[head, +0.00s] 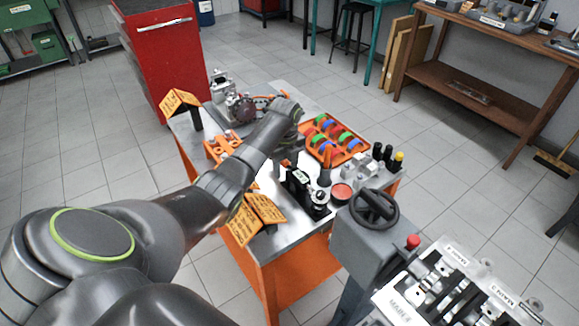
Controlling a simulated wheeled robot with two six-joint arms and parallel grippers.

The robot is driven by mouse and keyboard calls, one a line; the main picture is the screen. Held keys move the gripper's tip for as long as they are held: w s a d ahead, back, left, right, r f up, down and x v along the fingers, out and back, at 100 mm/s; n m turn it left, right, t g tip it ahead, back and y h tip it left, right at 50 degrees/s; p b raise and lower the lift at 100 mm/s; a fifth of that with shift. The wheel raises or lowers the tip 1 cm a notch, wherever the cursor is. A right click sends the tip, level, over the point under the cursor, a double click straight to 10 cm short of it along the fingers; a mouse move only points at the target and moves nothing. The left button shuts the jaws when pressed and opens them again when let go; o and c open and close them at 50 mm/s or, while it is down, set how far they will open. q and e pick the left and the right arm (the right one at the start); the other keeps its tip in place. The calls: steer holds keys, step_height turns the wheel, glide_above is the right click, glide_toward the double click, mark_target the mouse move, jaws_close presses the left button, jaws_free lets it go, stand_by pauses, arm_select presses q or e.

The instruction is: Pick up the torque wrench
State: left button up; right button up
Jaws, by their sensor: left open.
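My left arm reaches in from the left over a metal-topped orange bench, and its left gripper (287,163) points down above the middle of the bench top. The gripper is open; its fingers are small and partly hidden by my own wrist. I cannot make out the torque wrench for certain, and part of the bench is hidden behind my arm. A dark upright tool with an orange part (325,165) stands just right of the gripper. My right gripper is not in view.
An orange tray (364,155) with coloured rings lies right of the gripper. Black devices (298,187), a red round container (342,192) and orange signs (242,222) crowd the near side. An engine part (240,107) sits at the back. A grey stand with a handwheel (374,209) adjoins.

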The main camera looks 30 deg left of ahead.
arm_select(q)
steer(key=shift+f, duration=0.4)
steer(key=shift+c, duration=0.4)
jaws_close()
steer(key=shift+r, duration=0.1)
